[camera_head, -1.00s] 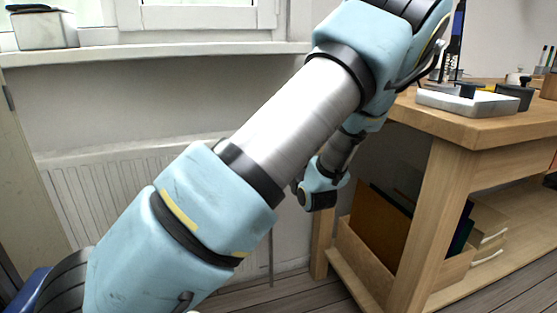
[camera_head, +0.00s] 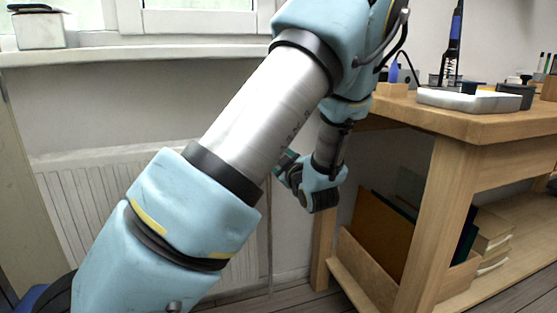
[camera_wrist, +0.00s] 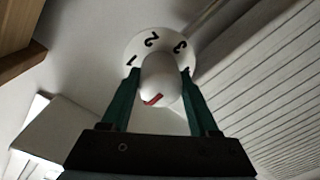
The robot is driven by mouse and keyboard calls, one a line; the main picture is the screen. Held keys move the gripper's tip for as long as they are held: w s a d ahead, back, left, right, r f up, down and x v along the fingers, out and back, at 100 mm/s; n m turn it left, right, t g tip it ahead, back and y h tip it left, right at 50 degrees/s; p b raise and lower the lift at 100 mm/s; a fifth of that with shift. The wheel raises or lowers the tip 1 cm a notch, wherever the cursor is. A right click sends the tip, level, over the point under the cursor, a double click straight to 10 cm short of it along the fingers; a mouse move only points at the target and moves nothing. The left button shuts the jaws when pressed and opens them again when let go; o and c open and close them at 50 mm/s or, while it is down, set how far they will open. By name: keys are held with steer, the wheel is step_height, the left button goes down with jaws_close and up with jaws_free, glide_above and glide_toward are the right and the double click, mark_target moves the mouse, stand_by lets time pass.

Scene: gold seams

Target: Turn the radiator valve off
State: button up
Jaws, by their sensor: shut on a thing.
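The radiator valve is a rounded white knob (camera_wrist: 160,82) with a red mark near its lower end. Behind it a white dial (camera_wrist: 150,44) shows the numerals 1, 2 and 3, with part of another mark at the right. My gripper (camera_wrist: 160,73) is shut on the knob in the wrist view, one green finger on each side. In the head view my gripper (camera_head: 284,161) is small, beside the radiator's right end, with a bit of green finger showing. The knob cannot be made out there. The white ribbed radiator (camera_head: 90,205) stands under the window, partly behind my arm.
A wooden workbench (camera_head: 480,124) stands close at the right of my gripper, with a white tray (camera_head: 470,100) on top and boards and boxes on its lower shelf. The window sill (camera_head: 150,52) runs above the radiator, with a white box (camera_head: 40,30) on it.

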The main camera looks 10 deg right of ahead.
steer(key=o, duration=1.4)
steer(key=s, duration=0.3)
steer(key=s+d+p, duration=0.1)
steer(key=s, duration=0.3)
steer(key=s+d, duration=0.1)
steer(key=s, duration=0.2)
steer(key=shift+s+p, duration=0.3)
steer(key=shift+s, duration=0.05)
